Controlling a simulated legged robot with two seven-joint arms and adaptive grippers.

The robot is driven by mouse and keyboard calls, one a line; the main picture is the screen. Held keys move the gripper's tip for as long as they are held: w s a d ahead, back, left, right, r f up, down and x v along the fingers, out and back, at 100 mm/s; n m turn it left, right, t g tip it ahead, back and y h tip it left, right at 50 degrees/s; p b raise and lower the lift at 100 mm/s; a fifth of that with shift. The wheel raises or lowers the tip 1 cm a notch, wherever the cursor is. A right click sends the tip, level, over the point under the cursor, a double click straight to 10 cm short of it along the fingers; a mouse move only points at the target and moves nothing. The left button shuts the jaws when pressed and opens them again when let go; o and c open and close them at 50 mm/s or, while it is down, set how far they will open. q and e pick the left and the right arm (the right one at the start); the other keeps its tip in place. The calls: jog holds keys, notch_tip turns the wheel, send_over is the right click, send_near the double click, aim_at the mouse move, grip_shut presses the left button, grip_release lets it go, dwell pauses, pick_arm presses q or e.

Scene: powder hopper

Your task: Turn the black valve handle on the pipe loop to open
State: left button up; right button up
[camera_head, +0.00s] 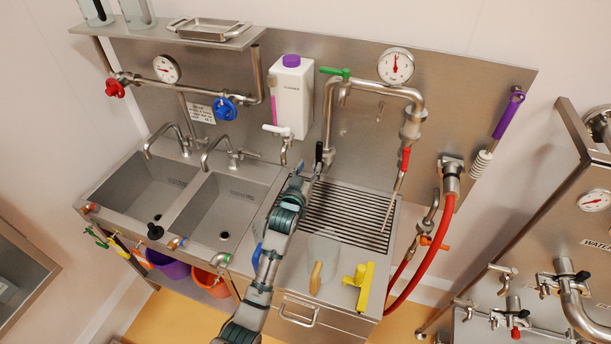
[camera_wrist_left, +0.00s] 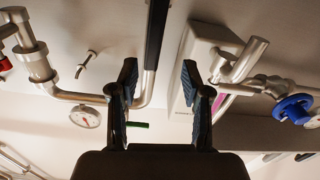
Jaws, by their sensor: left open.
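The steel pipe loop (camera_head: 328,112) rises from the worktop beside the grated drain and bends right under a gauge. A black handle (camera_head: 319,152) stands upright low at its left leg. My left gripper (camera_head: 308,174) is right by this handle, its fingertips small and partly merged with the pipework in the head view. In the left wrist view, my open left gripper (camera_wrist_left: 158,78) has its fingers spread apart, with nothing seen held. A long black bar (camera_wrist_left: 156,38), apparently the handle, comes down from the top edge between the finger lines; contact cannot be told. My right gripper is not seen.
A white jug (camera_head: 292,95) with a purple cap hangs left of the loop. A green handle (camera_head: 336,72) and a red-handled valve (camera_head: 405,160) are also on the loop. Two sinks (camera_head: 220,208) lie left. A clear container (camera_head: 322,252) and yellow tool (camera_head: 360,285) stand in front.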

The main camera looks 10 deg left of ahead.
pick_arm(q)
jog(key=shift+s+a, duration=0.15)
jog(key=shift+s, duration=0.75)
jog(key=shift+s+a, duration=0.15)
jog(key=shift+s, duration=0.7)
jog(key=shift+f, duration=0.1)
